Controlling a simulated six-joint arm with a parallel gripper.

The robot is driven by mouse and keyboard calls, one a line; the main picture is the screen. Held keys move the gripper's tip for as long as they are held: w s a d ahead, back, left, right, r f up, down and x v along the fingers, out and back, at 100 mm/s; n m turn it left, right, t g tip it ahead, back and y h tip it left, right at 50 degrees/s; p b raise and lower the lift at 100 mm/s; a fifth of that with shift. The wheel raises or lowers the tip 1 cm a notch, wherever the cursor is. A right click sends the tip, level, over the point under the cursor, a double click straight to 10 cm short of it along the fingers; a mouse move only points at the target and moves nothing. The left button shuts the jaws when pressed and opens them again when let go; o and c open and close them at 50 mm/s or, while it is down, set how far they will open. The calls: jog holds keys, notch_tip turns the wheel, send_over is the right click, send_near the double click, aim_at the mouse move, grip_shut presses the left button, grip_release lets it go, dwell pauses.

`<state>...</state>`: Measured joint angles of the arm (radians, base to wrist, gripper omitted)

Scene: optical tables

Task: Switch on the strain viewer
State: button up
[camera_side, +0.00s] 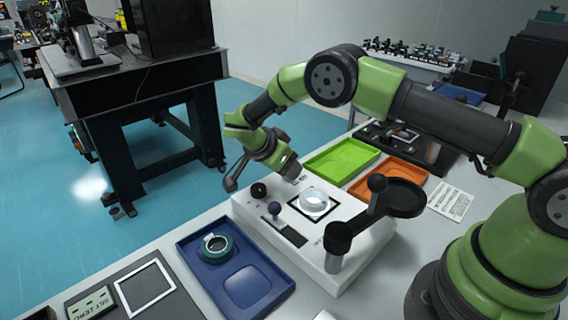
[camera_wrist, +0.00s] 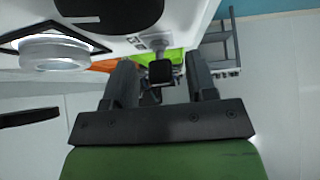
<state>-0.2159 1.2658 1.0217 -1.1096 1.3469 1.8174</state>
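The strain viewer is a white box (camera_side: 350,238) on the table, with a round clear disc in a dark square frame (camera_side: 314,202) on its top. A black knob (camera_side: 258,190) stands near its far left corner and shows large at the top of the wrist view (camera_wrist: 110,12). My gripper (camera_side: 264,166) is over the viewer's far left corner. In the wrist view it is open (camera_wrist: 160,66). A small switch with a pale stem and black square tip (camera_wrist: 160,72) shows between the fingers, beyond them; I see no contact. I cannot tell its position.
A blue tray (camera_side: 204,282) with a teal ring (camera_side: 217,247) lies in front.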

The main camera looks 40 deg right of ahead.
jog(key=shift+r, duration=0.1)
jog(key=v, duration=0.9)
jog(key=shift+a+r, duration=0.3)
jog(key=s+d+r+n+t+y, duration=0.1)
jog(key=s+r+n+y, duration=0.25)
jog(key=s+r, duration=0.35)
jog(key=s+d+r+n+t+y, duration=0.15)
jog(key=s+r+n, duration=0.25)
jog(key=r, duration=0.5)
jog(key=s+r+n+t+y, duration=0.1)
jog(key=s+n+t+y, duration=0.3)
jog(key=s, duration=1.2)
jog(key=shift+a+r+n+t+y, duration=0.2)
jog(key=shift+n+t+y, duration=0.15)
jog(key=shift+n, duration=0.9)
